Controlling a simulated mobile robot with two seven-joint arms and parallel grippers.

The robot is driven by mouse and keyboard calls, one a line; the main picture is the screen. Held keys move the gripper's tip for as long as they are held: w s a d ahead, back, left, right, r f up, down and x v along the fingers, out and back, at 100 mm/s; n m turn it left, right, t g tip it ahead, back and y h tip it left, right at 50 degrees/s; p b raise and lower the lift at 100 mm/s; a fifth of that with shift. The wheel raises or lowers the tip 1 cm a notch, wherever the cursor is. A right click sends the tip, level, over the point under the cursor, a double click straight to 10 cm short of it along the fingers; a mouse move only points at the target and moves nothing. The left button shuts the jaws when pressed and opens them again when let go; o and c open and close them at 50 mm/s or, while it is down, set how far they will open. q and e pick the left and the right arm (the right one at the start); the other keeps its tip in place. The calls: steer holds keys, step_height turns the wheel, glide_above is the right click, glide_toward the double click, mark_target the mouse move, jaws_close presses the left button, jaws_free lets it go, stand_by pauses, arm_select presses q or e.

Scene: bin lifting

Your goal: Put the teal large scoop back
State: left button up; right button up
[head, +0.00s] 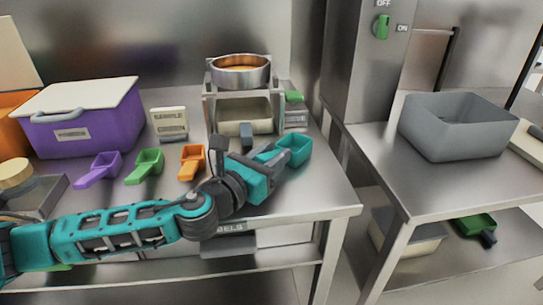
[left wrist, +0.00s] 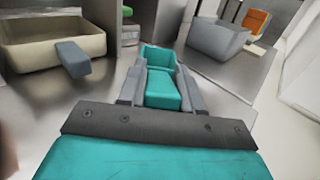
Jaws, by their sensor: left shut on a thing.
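The teal large scoop (head: 294,150) is at the right part of the left steel table, its cup pointing away from my arm. My left gripper (head: 275,160) is shut on its handle. In the left wrist view the scoop (left wrist: 160,75) lies between the two grey fingers of my left gripper (left wrist: 160,90). I cannot tell whether the scoop touches the tabletop. An orange scoop (head: 191,162), a green scoop (head: 146,165) and a purple scoop (head: 99,169) lie in a row to the left. My right gripper is not in view.
A purple bin (head: 85,135) stands at the back left, beside a sample sign (head: 170,122). A stand (head: 207,105) holds a sieve (head: 240,70) above a beige tray (head: 243,117). A grey bin (head: 455,130) stands on the right table, across a gap.

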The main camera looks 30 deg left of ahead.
arm_select(q)
steer(key=o, duration=0.5)
steer(key=shift+f, duration=0.15)
steer(key=o, duration=0.5)
steer(key=shift+c, duration=0.2)
steer(key=shift+r, duration=0.2)
steer(key=s, duration=0.3)
steer(key=s+a, duration=0.1)
steer(key=s, duration=0.3)
steer(key=s+a, duration=0.1)
steer(key=s, duration=0.2)
steer(key=shift+s+f+b, duration=0.15)
steer(key=shift+s+b, duration=0.1)
steer(key=shift+b, duration=0.05)
steer(key=shift+s+a, duration=0.15)
steer(key=shift+s, duration=0.5)
